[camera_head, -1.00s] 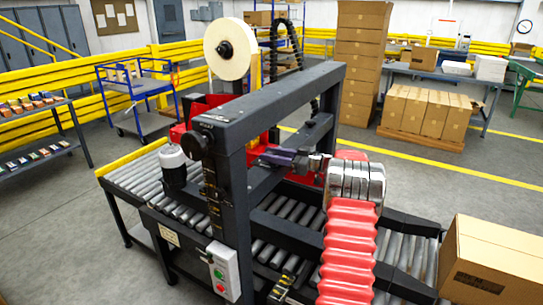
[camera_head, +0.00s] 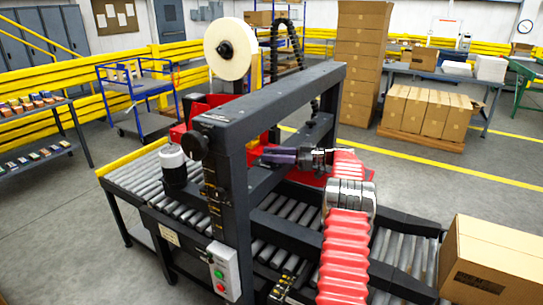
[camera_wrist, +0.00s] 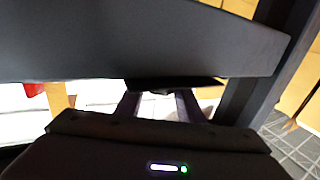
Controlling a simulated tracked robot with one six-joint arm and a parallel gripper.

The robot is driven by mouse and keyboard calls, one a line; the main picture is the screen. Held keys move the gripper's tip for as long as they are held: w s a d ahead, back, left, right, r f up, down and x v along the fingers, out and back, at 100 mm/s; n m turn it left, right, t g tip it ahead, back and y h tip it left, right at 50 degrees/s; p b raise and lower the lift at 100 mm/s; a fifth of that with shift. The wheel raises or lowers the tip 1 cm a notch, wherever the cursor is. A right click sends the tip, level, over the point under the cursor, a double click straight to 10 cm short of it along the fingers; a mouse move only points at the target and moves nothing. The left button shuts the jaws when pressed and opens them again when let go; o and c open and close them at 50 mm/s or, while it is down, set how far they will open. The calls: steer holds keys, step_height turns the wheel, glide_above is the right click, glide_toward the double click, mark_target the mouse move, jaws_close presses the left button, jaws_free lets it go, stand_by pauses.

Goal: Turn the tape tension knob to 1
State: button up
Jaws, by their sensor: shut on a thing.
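My gripper (camera_head: 264,158) reaches from the right under the black top beam of the taping machine (camera_head: 270,100), beside its upright post. In the wrist view, the two purple-grey fingers (camera_wrist: 159,98) stand on either side of a dark, flat piece (camera_wrist: 165,84) under the beam. The gripper is shut on this piece, which appears to be the tape tension knob. Most of it is hidden by the beam and fingers, and no scale, pointer or number on it can be read.
The tape roll (camera_head: 230,50) stands above the beam. A round black knob (camera_head: 194,145) is on the near post, above the button box (camera_head: 223,271). Rollers (camera_head: 130,180) run beneath. A cardboard box (camera_head: 492,262) is at the right.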

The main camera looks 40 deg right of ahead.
steer(key=shift+r, duration=0.1)
steer(key=o, duration=1)
steer(key=v, duration=1.4)
steer(key=shift+w, duration=0.1)
